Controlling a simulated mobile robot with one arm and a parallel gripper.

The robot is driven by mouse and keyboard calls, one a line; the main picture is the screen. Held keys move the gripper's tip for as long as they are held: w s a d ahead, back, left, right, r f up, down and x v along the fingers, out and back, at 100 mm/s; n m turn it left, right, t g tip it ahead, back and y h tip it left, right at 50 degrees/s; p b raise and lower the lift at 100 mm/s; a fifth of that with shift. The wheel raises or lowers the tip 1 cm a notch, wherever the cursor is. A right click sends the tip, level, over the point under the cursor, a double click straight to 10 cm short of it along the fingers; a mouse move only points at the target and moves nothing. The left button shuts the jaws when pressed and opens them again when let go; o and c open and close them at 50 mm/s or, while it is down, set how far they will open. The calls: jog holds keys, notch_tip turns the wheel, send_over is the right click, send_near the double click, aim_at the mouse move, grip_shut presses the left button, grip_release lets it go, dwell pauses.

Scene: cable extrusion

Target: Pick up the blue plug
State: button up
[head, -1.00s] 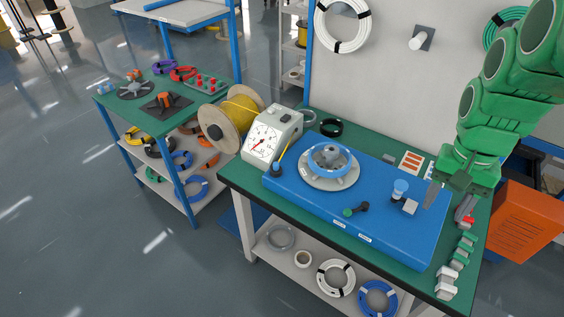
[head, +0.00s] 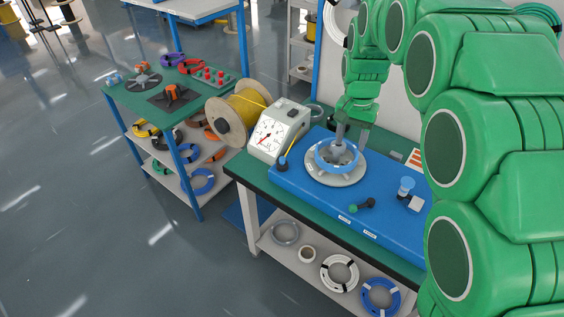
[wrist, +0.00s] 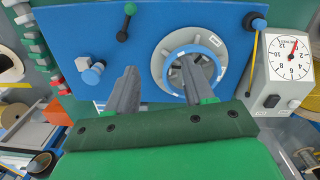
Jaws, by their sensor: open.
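A small blue plug (head: 406,186) stands upright on the blue board (head: 290,184), beside a light grey block (head: 416,203). It also shows in the wrist view as a round blue piece (wrist: 92,75), left of my left finger. My gripper (head: 350,138) is over the back part of the blue ring (head: 322,158) on its grey disc, left of and behind the plug.
A dial gauge (head: 270,134) and a yellow spool (head: 236,108) stand left of the board. A black lever with a green knob (head: 355,208) lies near the board's front. Coloured connectors (wrist: 38,45) line the bench edge in the wrist view. My arm hides the bench's right end in the head view.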

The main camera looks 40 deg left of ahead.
jog(key=a+f, duration=0.3)
jog(key=a, duration=0.4)
jog(key=a+f, duration=0.3)
jog(key=a, duration=0.3)
jog(key=n, duration=0.1)
send_over(282, 158)
notch_tip(282, 158, down, 4)
jog(key=shift+s+d+r, duration=0.15)
jog(key=shift+r, duration=0.05)
jog(key=shift+f, duration=3.9)
jog(key=shift+w, duration=0.2)
grip_shut()
